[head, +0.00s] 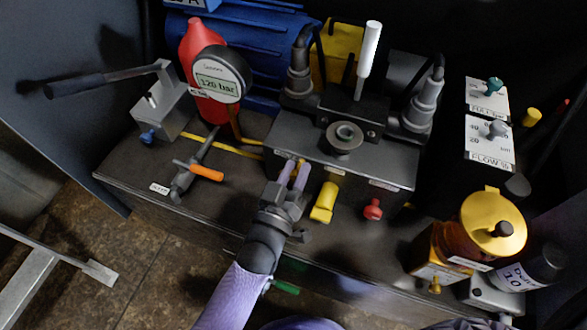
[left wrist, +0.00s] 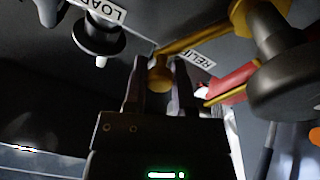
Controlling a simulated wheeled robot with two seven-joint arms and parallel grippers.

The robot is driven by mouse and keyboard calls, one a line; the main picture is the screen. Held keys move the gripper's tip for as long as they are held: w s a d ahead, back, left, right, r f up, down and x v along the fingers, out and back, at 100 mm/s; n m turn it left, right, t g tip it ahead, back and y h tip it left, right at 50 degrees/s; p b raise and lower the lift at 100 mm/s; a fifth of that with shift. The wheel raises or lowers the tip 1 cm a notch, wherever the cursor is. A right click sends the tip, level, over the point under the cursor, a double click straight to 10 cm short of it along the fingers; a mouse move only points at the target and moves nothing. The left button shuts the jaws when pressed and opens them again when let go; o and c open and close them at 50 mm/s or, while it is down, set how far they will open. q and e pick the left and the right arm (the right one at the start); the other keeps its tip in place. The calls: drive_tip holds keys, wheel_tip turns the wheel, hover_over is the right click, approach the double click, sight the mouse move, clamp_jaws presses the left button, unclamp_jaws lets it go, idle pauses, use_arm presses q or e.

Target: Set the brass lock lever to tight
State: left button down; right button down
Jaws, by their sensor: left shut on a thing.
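My left gripper (head: 294,168) reaches the front face of the dark valve block (head: 345,160) in the head view. Its fingers are shut on a small brass piece, which appears to be the brass lock lever (left wrist: 160,73). In the left wrist view it sits between my two dark fingertips (left wrist: 160,85), beside a partly hidden label starting "RELI" (left wrist: 197,59). In the head view the fingers mostly cover the brass piece, and its setting cannot be read. My right gripper is not in view.
A yellow handle (head: 324,202) and a red knob (head: 373,209) are right of my gripper. An orange-handled valve (head: 206,173) and a gauge reading about 120 bar (head: 218,78) are to the left. A white-gripped lever (head: 370,48) stands on the block. A yellow-lidded amber container (head: 494,222) is at right.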

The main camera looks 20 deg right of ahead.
use_arm(q)
drive_tip(key=shift+f, duration=0.2)
drive_tip(key=c, duration=0.5)
unclamp_jaws()
drive_tip(key=shift+c, duration=0.2)
drive_tip(key=shift+o, duration=0.4)
drive_tip(key=shift+r, duration=0.1)
drive_tip(key=shift+s+a, duration=0.1)
drive_tip(key=p+v, duration=0.3)
drive_tip(key=v, duration=0.6)
drive_tip(key=shift+s+a+p, duration=0.2)
drive_tip(key=shift+s+p, duration=0.05)
drive_tip(key=shift+p, duration=0.15)
